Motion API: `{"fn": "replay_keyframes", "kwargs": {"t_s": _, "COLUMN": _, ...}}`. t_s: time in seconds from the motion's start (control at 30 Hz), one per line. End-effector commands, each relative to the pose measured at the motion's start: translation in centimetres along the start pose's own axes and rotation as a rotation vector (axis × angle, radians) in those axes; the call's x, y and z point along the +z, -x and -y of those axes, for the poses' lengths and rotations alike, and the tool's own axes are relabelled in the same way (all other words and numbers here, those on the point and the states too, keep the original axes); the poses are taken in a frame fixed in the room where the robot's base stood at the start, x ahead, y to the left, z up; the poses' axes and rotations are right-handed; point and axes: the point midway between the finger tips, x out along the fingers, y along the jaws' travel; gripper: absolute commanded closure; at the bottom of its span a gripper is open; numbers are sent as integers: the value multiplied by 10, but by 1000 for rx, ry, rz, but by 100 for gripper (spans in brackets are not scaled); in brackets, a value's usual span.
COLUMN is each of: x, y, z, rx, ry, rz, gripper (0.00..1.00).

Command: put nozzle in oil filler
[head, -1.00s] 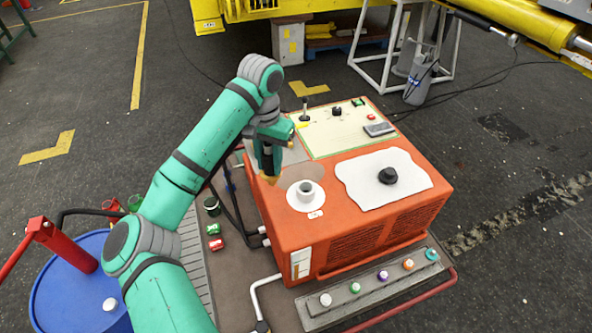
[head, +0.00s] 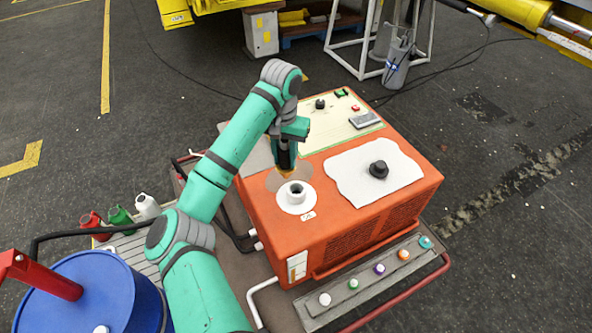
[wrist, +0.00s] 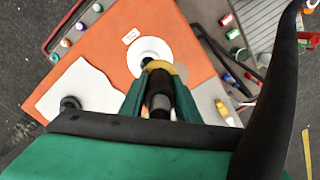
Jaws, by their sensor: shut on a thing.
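The oil filler (head: 296,193) is a short white neck with a dark opening, on a white disc on top of an orange unit. My gripper (head: 286,158) is shut on the nozzle (head: 286,174), dark with a brass-yellow tip part, which points down. In the head view the tip appears just behind and slightly left of the filler neck, seemingly above and apart from it. In the wrist view the nozzle (wrist: 160,95) extends between the fingers towards the white disc (wrist: 143,51) and hides the filler opening. The exact gap cannot be told.
The orange unit (head: 262,226) also carries a black cap (head: 378,170) on a white sheet and a control panel (head: 345,128). A blue drum (head: 95,290) and several bottles stand at left. A black hose (wrist: 290,80) runs along the right of the wrist view.

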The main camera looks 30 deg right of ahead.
Motion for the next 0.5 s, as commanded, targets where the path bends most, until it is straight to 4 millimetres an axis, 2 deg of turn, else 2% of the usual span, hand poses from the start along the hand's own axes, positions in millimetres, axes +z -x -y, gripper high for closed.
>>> {"fn": "replay_keyframes", "kwargs": {"t_s": 0.13, "x": -11, "y": -22, "z": -15, "rx": 3, "ry": -1, "rz": 0, "gripper": 100}}
{"fn": "replay_keyframes", "kwargs": {"t_s": 0.5, "x": -22, "y": -43, "z": -28, "rx": 1, "ry": 0, "rz": -1, "gripper": 100}}
